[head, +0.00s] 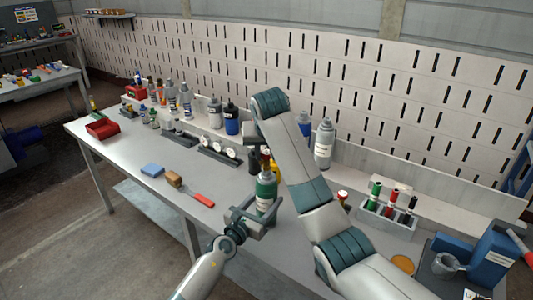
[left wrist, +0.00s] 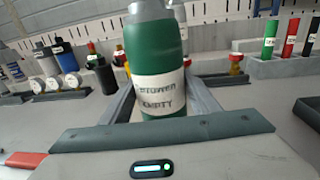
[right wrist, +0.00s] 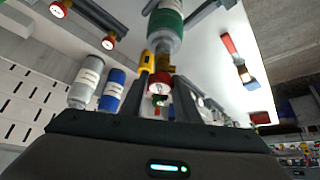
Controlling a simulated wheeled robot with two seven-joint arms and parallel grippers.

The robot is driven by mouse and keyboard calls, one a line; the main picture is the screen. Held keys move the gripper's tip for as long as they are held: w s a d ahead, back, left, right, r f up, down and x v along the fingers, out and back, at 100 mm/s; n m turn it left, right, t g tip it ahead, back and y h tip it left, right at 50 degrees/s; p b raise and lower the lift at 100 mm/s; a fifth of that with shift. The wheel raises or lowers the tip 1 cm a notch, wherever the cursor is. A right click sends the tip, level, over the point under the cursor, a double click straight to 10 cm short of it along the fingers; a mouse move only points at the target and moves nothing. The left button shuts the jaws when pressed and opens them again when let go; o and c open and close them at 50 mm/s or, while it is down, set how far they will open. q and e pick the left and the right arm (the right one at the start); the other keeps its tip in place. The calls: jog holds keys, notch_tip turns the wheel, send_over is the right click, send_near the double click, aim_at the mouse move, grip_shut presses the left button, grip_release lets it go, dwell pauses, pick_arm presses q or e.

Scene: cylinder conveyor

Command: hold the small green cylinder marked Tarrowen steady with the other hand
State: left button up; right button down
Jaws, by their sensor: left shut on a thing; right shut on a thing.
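The small green cylinder (head: 265,190) stands upright between the fingers of my left gripper (head: 258,211), which is shut on it. Its green body fills the middle of the left wrist view (left wrist: 155,55). Its white label has a blurred top line, and the lower line reads EMPTY. I cannot tell whether its base touches the table. My right gripper (right wrist: 158,78) is shut on a small red-knobbed fitting (right wrist: 157,84). The green cylinder also shows at the top of the right wrist view (right wrist: 165,22), apart from the right fingers. In the head view my right arm hides most of that gripper.
A silver bottle (head: 324,145) and a blue bottle (head: 305,124) stand behind my right arm. A rack (head: 388,216) of coloured tubes is at right. The front-left tabletop is mostly clear.

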jog(key=m+h, duration=0.1)
jog(key=m, duration=0.1)
jog(key=m+h, duration=0.1)
jog(key=m, duration=0.1)
jog(key=shift+a+m+g+h, duration=0.1)
jog(key=shift+m+g+h, duration=0.2)
jog(key=shift+m, duration=0.1)
jog(key=shift+m+h, duration=0.3)
jog(key=shift+m, duration=0.2)
jog(key=shift+m, duration=0.3)
jog(key=m+g+h, duration=0.1)
jog(key=m, duration=0.2)
jog(key=shift+h, duration=0.4)
jog(key=shift+m+g+h, duration=0.4)
jog(key=shift+m+g, duration=0.3)
jog(key=shift+m, duration=0.5)
